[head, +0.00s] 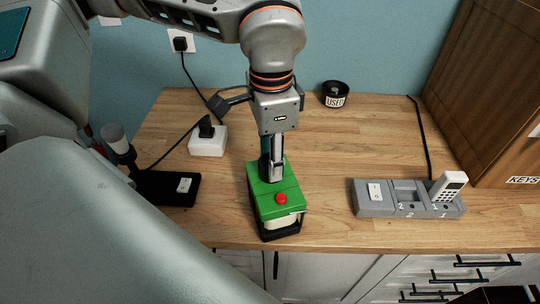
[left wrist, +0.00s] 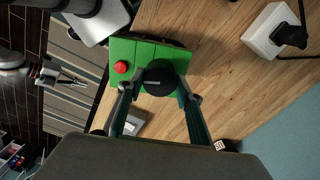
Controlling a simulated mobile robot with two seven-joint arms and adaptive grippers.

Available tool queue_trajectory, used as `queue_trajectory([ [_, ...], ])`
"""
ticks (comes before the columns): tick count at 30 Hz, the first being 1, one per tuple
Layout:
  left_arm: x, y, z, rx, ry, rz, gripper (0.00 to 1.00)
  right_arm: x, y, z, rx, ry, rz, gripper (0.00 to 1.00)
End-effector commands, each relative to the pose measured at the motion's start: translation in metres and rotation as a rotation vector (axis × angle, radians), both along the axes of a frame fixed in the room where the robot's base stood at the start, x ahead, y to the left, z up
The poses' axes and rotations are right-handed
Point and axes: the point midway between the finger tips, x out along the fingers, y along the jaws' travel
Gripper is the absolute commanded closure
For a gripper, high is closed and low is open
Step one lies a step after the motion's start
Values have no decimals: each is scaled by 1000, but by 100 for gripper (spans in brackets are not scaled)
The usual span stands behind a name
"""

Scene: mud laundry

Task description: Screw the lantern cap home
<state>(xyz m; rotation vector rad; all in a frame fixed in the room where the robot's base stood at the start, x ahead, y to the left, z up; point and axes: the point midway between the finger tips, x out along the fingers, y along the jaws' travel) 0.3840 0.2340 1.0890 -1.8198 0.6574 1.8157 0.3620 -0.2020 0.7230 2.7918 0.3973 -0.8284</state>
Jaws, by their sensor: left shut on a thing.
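The lantern (head: 275,204) stands on the wooden worktop near its front edge, with a green top, a red button and a dark base. In the left wrist view its green top (left wrist: 122,50) shows from above. A round black cap (left wrist: 160,77) with a pale line mark sits over the green top. My left gripper (head: 272,176) points down at the lantern and hides the cap in the head view. In the left wrist view its fingers (left wrist: 159,90) are shut on the cap's sides. My right gripper (left wrist: 66,78) seems to show small at the left of that view, its opening unclear.
A white socket box (head: 207,140) with a black plug and a black tray (head: 160,188) lie left. A grey dock (head: 375,211) with a white handset (head: 450,184) stands right. A black "USED" pot (head: 335,93) is at the back. Worktop between lantern and dock is clear.

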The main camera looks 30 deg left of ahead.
Motion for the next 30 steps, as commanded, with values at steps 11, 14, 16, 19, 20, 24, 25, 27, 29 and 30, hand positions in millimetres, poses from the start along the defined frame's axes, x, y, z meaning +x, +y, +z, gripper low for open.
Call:
queue_trajectory([
  [11,-2,2,-2,1,7,-35,100,0,0,0,0,-1,0,100],
  [14,-2,2,-2,1,7,-34,100,0,0,0,0,-1,0,100],
  [16,-2,2,-2,1,7,-33,52,0,0,0,0,-1,0,100],
  [19,-1,2,-2,0,6,-32,45,0,0,0,0,-1,0,100],
  [20,-1,2,-2,0,5,-32,45,0,0,0,0,-1,0,100],
  [24,-1,2,-1,0,4,-32,45,1,0,1,1,-2,0,100],
  [25,-1,2,-1,0,4,-31,48,1,0,1,1,-2,0,100],
  [27,-1,2,-1,-1,3,-31,59,1,0,1,1,-2,0,100],
  [29,-1,2,-1,0,3,-31,59,1,0,1,1,-2,0,100],
  [30,-1,2,-1,0,3,-31,59,1,0,1,1,-2,0,100],
])
